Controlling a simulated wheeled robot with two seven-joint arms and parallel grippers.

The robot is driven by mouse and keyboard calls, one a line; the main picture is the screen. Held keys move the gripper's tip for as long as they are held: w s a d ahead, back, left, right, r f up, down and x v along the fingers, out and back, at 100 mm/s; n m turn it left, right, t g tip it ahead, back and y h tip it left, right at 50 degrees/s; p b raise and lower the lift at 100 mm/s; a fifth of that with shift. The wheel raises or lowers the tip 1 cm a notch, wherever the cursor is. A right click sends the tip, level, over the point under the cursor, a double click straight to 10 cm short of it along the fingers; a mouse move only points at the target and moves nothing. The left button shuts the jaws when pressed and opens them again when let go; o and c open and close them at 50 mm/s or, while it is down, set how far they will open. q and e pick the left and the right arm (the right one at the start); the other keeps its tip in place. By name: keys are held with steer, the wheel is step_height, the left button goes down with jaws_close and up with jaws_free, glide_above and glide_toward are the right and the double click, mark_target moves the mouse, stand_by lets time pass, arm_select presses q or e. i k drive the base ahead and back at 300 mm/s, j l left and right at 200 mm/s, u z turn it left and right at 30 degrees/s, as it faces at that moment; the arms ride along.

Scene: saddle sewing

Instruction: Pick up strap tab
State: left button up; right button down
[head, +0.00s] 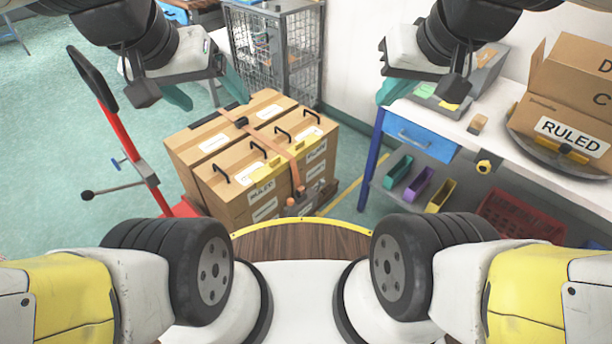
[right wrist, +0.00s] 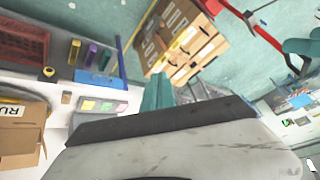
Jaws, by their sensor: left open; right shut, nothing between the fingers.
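An orange strap (head: 275,146) runs over the top of the brown box stack (head: 222,182) and down its front. A dark buckle-like piece (head: 241,122) sits on the strap on top. A dark fitting (head: 303,196) shows low on the front; I cannot tell which part is the tab. My left gripper (head: 207,92) is open and empty, above the stack's back left. My right gripper (head: 388,91) is shut and empty, right of the stack and apart from it, by the workbench edge. A teal right finger (right wrist: 157,92) also shows in the right wrist view.
A red hand truck (head: 134,150) stands left of the stack. A wire cage (head: 275,50) stands behind. The workbench (head: 480,140) at right carries cartons (head: 565,90) and has a blue drawer (head: 420,138), with colored bins below. Green floor is open at left.

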mark_target(300, 193)
steer(key=i+j, duration=0.45)
steer(key=i+j+u, duration=0.1)
steer(key=i+j, duration=0.3)
steer(key=j, duration=0.25)
